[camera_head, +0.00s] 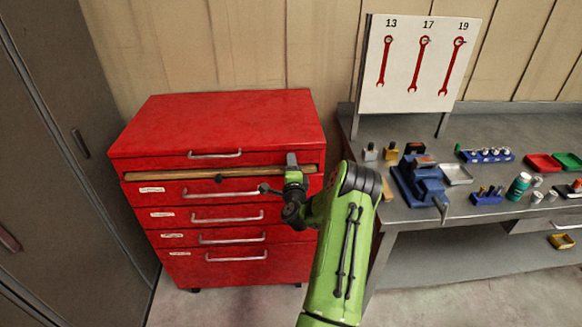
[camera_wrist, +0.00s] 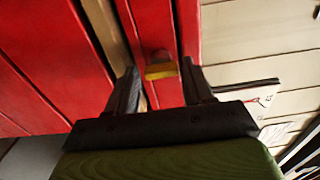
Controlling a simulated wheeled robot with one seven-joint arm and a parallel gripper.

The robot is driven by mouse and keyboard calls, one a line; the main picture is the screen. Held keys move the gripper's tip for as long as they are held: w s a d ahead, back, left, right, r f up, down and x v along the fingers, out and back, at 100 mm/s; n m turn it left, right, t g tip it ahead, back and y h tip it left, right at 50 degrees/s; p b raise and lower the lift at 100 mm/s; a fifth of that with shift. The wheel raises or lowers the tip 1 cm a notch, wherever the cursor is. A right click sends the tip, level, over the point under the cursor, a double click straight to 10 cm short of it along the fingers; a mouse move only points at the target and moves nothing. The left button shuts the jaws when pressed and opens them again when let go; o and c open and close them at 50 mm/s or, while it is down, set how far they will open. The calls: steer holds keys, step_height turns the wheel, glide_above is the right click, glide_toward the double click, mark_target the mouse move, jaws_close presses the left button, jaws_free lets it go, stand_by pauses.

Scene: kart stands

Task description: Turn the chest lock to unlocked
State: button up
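The red tool chest (camera_head: 225,125) stands at the centre left. My gripper (camera_head: 291,160) is at the right end of its front, near the lid edge. In the wrist view my gripper (camera_wrist: 160,67) is open. Its two dark fingers lie on either side of a small yellow tab (camera_wrist: 160,72) on the chest's red front (camera_wrist: 150,35), apparently the lock. No finger clearly touches it. In the head view my gripper hides this spot. Whether the lock is turned cannot be told.
The chest has several drawers with silver handles (camera_head: 232,239) and a wooden strip (camera_head: 165,175) under the lid. A grey workbench (camera_head: 420,205) with a blue vise (camera_head: 420,180) stands to the right. A grey cabinet (camera_head: 60,120) is at the left.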

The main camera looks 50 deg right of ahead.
steer(key=shift+o, duration=0.9)
steer(key=b+v, duration=1.5)
steer(key=shift+s+a+b, duration=0.25)
steer(key=shift+s+b, duration=0.1)
